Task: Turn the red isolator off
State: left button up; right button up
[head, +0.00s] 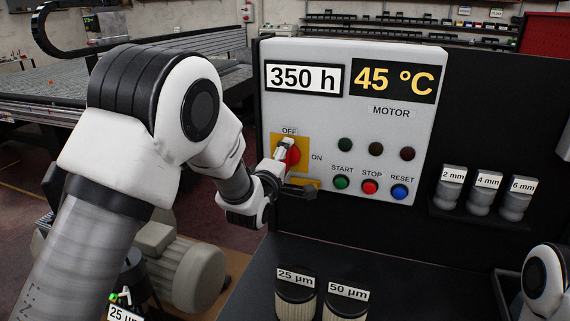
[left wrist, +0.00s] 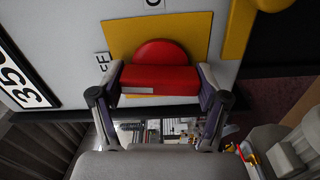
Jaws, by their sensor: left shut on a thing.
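The red isolator (head: 294,157) is a rotary knob on a yellow plate (head: 276,141), low on the left of the white panel. OFF is printed above it and ON to its right. In the left wrist view the red handle (left wrist: 160,79) is a bar with a white mark at its left end, on the side of the partly hidden OFF label. My left gripper (head: 287,152) is shut on the handle, one finger at each end of the bar; its fingers also show in the left wrist view (left wrist: 160,85). My right gripper is out of view.
START (head: 342,182), STOP (head: 370,187) and RESET (head: 399,192) buttons sit right of the isolator, with dark lamps above. Filters labelled 25 µm (head: 295,301) and 50 µm (head: 345,305) stand below. Labelled grey parts (head: 484,194) stand on a rack at right.

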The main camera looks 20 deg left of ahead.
pick_arm(q)
jog(key=shift+n, duration=0.6)
jog(key=o, duration=1.2)
jog(key=shift+c, duration=0.2)
jog(key=s, duration=1.2)
jog(key=shift+a, duration=0.2)
